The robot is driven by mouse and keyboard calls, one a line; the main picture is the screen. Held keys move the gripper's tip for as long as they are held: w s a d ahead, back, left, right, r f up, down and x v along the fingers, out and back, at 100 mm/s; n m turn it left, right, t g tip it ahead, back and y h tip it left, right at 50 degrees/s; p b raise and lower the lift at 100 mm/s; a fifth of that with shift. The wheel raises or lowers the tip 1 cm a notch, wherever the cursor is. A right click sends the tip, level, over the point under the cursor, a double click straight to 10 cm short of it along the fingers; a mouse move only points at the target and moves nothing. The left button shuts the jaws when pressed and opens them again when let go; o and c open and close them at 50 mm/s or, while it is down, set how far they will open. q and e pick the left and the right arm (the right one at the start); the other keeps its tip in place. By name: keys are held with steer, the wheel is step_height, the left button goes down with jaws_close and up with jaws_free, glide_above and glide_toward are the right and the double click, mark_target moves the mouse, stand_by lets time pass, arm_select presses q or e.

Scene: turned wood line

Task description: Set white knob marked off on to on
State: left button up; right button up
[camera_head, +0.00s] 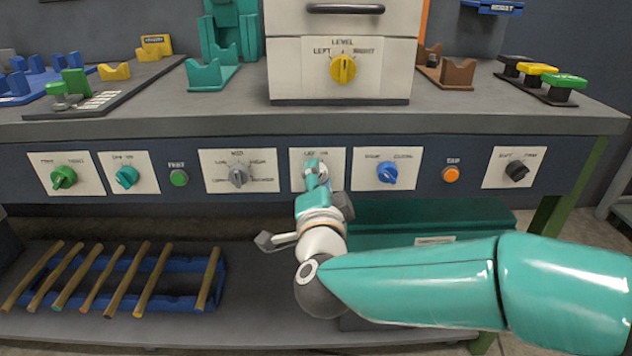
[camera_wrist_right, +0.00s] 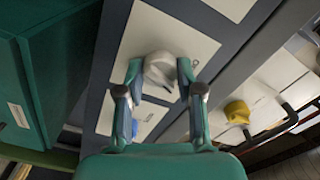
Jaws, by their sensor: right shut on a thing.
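The white knob (camera_wrist_right: 160,70) sits on a pale plate (camera_head: 337,162) on the front panel below the worktop, near the middle. In the head view my right gripper (camera_head: 314,168) reaches up to this plate and hides most of the knob; the lettering above it is small, with "ON" at its right side. In the right wrist view the two fingers of my right gripper (camera_wrist_right: 158,74) stand one on each side of the knob and are shut on it. Which way the knob points is hard to tell. My left gripper is not in view.
A blue knob (camera_head: 388,174) is close on the right, a grey knob (camera_head: 238,176) on the left. An orange button (camera_head: 451,174) and a black knob (camera_head: 517,170) are farther right. A yellow knob (camera_head: 343,68) is on the white box above. A green box (camera_head: 470,216) stands below.

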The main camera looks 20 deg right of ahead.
steer(key=shift+d+f, duration=0.1)
steer(key=shift+f, duration=0.05)
steer(key=o, duration=1.1)
steer(key=shift+o, duration=0.2)
steer(key=v, duration=1.2)
